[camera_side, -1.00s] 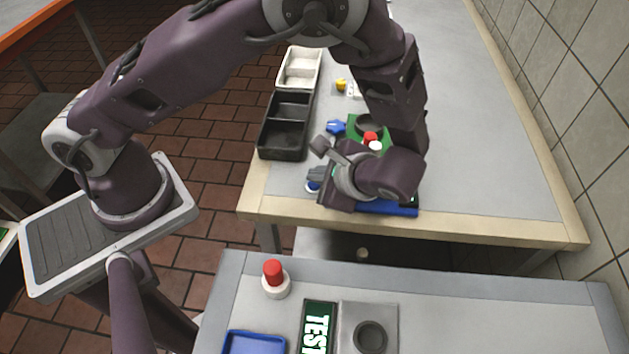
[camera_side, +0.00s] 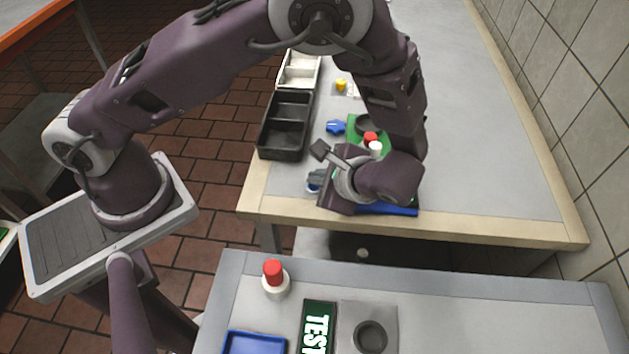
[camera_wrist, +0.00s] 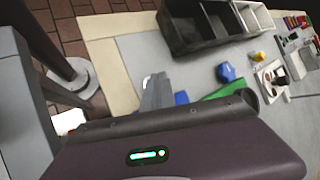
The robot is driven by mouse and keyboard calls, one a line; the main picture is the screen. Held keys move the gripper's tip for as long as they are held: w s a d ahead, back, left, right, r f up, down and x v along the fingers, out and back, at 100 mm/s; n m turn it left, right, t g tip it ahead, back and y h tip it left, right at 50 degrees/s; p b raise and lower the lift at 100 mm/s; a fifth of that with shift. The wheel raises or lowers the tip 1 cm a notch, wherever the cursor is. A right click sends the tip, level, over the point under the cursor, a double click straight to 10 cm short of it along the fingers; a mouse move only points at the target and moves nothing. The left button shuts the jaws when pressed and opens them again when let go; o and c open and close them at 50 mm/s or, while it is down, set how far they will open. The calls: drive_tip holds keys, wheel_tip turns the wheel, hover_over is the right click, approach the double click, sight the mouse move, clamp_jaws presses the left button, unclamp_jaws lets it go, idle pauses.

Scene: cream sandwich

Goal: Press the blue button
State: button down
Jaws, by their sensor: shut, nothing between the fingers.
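The blue button (camera_side: 312,188), blue on a pale round base, sits near the front left corner of the far table. It is mostly hidden under my gripper (camera_side: 315,179). My gripper is shut and empty, its fingertips pointing down at the button; they appear to be on or just above it, and I cannot tell if they touch. In the wrist view the shut fingers (camera_wrist: 155,93) cover most of the button, and only a pale edge of its base (camera_wrist: 147,79) shows behind them.
A black two-part bin (camera_side: 284,136) and a white bin (camera_side: 299,70) line the table's left edge. A blue knobbed object (camera_side: 336,127), a green board (camera_side: 354,124) and a blue tray (camera_side: 400,211) lie near my wrist. A nearer table holds a red-topped button (camera_side: 273,276).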

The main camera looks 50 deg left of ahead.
wheel_tip(320, 180, up, 7)
idle(0.8)
drive_tip(key=shift+f, duration=0.1)
wheel_tip(320, 180, up, 13)
drive_tip(key=n+h, duration=0.5)
drive_tip(key=h, duration=0.1)
hover_over(317, 188)
drive_tip(key=s+a, duration=0.4)
drive_tip(key=s, duration=0.2)
drive_tip(key=s+r+n+t+h, duration=0.3)
drive_tip(key=s+r+n+t, duration=0.1)
drive_tip(key=s, duration=0.4)
wheel_tip(317, 188, up, 2)
drive_tip(key=shift+s+a+n+t, duration=0.3)
drive_tip(key=shift+a+t, duration=0.1)
drive_tip(key=shift+t, duration=0.2)
